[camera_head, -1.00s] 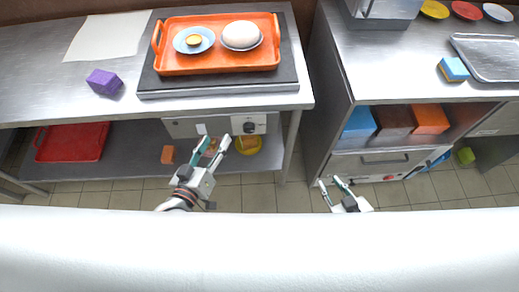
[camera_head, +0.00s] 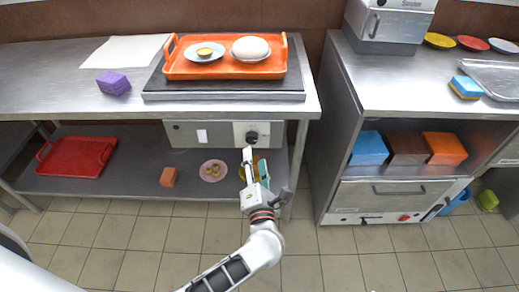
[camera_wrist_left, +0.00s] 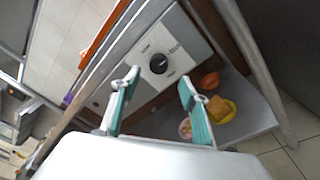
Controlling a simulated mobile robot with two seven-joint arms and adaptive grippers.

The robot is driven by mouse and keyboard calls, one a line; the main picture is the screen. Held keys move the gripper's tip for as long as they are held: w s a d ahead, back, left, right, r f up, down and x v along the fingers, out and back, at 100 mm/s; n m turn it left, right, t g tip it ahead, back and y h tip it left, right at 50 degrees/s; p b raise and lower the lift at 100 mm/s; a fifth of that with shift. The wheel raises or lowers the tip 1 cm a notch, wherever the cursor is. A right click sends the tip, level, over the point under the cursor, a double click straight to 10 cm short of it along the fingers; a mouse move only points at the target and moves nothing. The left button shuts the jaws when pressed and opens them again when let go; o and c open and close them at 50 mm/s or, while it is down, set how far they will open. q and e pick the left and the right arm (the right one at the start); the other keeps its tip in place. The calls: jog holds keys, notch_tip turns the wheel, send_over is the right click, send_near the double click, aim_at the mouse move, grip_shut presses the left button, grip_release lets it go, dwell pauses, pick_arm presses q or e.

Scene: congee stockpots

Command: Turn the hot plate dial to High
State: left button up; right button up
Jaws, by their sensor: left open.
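The hot plate dial (camera_head: 251,136) is a black knob on a pale panel (camera_head: 239,129) at the right end of the grey control box (camera_head: 183,134) under the left table's top. In the left wrist view the dial (camera_wrist_left: 158,63) shows ahead of and between the open fingertips, apart from them. A pale line runs across its face; I cannot read its setting. My left gripper (camera_head: 255,160) is open and empty, just below the dial in the head view; it also shows in the left wrist view (camera_wrist_left: 158,82). My right gripper is not in view.
An orange tray (camera_head: 178,68) with a plate and a white dome rests on the dark hot plate (camera_head: 222,97) above. Bowls and a pink plate (camera_head: 213,170) are on the lower shelf. A table leg (camera_head: 298,155) stands right of the dial.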

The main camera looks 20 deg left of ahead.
aim_at(252, 140)
pick_arm(q)
jog(key=x, duration=0.7)
jog(key=shift+r, duration=0.1)
jog(key=c, duration=1.1)
